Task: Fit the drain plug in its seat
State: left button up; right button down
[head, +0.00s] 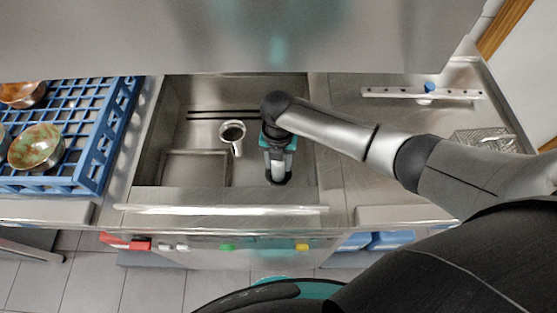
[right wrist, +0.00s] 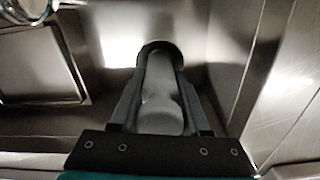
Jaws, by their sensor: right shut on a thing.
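My right gripper (head: 279,166) reaches down into the steel sink basin (head: 205,98), near its right side. In the right wrist view its two fingers (right wrist: 160,110) are shut on a pale grey, elongated plug (right wrist: 162,105), one finger on each side. A dark round rim (right wrist: 160,48) shows at the plug's far end; I cannot tell whether it belongs to the plug or to the drain seat. Whether the plug touches the seat is hidden. In the head view the gripper covers most of the plug. My left gripper is not in view.
A round metal strainer-like piece with a handle (head: 232,133) is in the basin, left of my gripper. A blue rack (head: 105,150) with bowls stands at the left. A front rail (head: 220,210) runs along the sink. The right counter holds a metal strip (head: 400,93) and a wire basket (head: 485,140).

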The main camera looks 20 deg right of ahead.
jog(key=shift+s+f+b, duration=0.1)
jog(key=shift+f+b, duration=1.05)
jog(key=shift+f, duration=0.5)
dwell(0.7)
jog(key=shift+c, duration=2.4)
grip_release()
jog(key=shift+o, duration=1)
jog(key=shift+r+p, duration=0.35)
jog(key=shift+p, duration=0.05)
jog(key=shift+r+p, duration=0.5)
jog(key=shift+p, duration=0.05)
notch_tip(320, 180, up, 6)
jog(key=p, duration=0.6)
jog(key=shift+r, duration=0.15)
